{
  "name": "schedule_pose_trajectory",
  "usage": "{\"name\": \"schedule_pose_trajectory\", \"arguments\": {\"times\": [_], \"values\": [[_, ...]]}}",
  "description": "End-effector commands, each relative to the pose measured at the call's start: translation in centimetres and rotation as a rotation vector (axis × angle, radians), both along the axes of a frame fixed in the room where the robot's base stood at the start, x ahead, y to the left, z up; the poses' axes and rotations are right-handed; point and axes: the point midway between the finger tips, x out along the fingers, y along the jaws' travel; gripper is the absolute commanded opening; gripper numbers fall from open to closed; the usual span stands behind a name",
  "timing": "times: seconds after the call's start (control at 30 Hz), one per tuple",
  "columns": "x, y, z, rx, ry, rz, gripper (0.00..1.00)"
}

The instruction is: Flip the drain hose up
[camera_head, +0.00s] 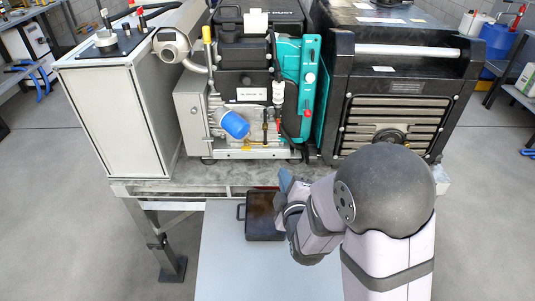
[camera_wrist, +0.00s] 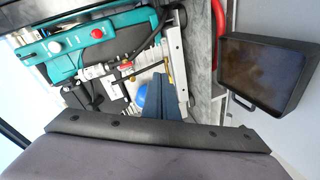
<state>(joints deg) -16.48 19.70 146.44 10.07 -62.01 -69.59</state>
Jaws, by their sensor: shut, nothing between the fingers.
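The teal engine unit (camera_head: 308,80) stands on a bench; in the wrist view it lies sideways (camera_wrist: 100,35). A thin black hose (camera_wrist: 150,42) curves along its lower front there, near a yellow-tipped part (camera_wrist: 169,72). I cannot tell for sure that this is the drain hose. My gripper (camera_head: 285,180), with blue fingers, is at the bench's front edge, below the unit and apart from it as far as I can see. The fingers (camera_wrist: 161,98) show shut and empty in the wrist view. My forearm hides part of the bench edge.
A dark pan (camera_head: 262,216) holding dark liquid sits below the bench edge, left of my gripper; it also shows in the wrist view (camera_wrist: 268,72). A red curved part (camera_wrist: 218,35) shows near it. A blue filter (camera_head: 234,125) sticks out from the unit. A black generator (camera_head: 395,100) stands right.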

Motion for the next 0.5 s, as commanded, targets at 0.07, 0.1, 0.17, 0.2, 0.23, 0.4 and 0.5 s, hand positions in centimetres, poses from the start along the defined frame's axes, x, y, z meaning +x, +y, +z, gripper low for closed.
{"name": "schedule_pose_trajectory", "arguments": {"times": [0.07, 0.1, 0.17, 0.2, 0.23, 0.4, 0.5], "values": [[0.2, 0.8, -1.3, -0.087, -0.114, 0.027, 0.00], [0.2, 1.1, -1.2, -0.128, -0.172, 0.033, 0.00], [0.1, 1.4, -0.9, -0.185, -0.250, 0.039, 0.00], [0.0, 1.6, -0.7, -0.219, -0.296, 0.041, 0.00], [-0.1, 1.8, -0.6, -0.243, -0.327, 0.042, 0.00], [-0.7, 2.3, 0.3, -0.338, -0.454, 0.034, 0.00], [-1.0, 2.4, 0.6, -0.363, -0.487, 0.030, 0.00]]}}
